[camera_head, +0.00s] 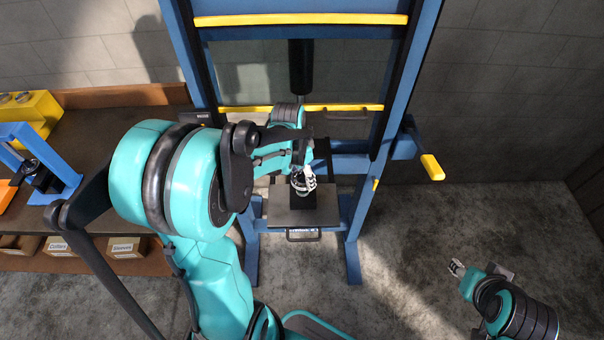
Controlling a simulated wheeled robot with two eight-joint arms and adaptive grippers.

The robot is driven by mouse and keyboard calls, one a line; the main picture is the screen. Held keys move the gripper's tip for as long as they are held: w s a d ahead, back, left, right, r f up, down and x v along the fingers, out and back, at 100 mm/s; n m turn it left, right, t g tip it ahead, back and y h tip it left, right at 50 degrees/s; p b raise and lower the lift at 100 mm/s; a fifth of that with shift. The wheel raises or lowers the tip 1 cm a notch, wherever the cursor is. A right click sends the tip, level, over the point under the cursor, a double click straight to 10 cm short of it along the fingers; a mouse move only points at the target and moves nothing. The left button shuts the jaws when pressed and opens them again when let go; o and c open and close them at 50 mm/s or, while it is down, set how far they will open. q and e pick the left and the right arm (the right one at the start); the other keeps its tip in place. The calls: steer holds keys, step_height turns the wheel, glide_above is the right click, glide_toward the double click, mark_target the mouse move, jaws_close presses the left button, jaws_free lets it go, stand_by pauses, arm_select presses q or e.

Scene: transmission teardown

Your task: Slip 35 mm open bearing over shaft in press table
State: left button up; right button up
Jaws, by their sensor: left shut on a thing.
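My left gripper (304,182) is over the press table (282,213), its pale fingers shut on a small dark ring-like part that I take to be the bearing. The fingers and arm cover most of it. A black block (302,204) stands on the grey plate directly under the fingers. I cannot make out the shaft separately, nor tell whether the bearing is around it or just above it. My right gripper (457,267) is low at the right, away from the press, over the floor; its fingers are too small to read.
The blue press frame (397,90) with yellow bars rises around the table, and its black ram (300,66) hangs above. A yellow-ended handle (432,167) juts out at right. A dark workbench (85,133) with labelled bins (125,246) stands left. Floor at right is clear.

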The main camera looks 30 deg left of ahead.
arm_select(q)
steer(key=shift+f+b, duration=0.85)
steer(key=shift+f, duration=0.2)
steer(key=o, duration=1.5)
step_height(320, 180, up, 12)
steer(key=s, duration=0.1)
steer(key=shift+s+a, duration=0.35)
steer(key=s+d+f+n+t+b, duration=0.4)
steer(key=s+d+f, duration=0.3)
steer(key=s+d, duration=0.2)
steer(key=shift+d+n+t+y+b, duration=0.4)
steer(key=shift+d+t+b, duration=0.45)
steer(key=shift+d, duration=0.4)
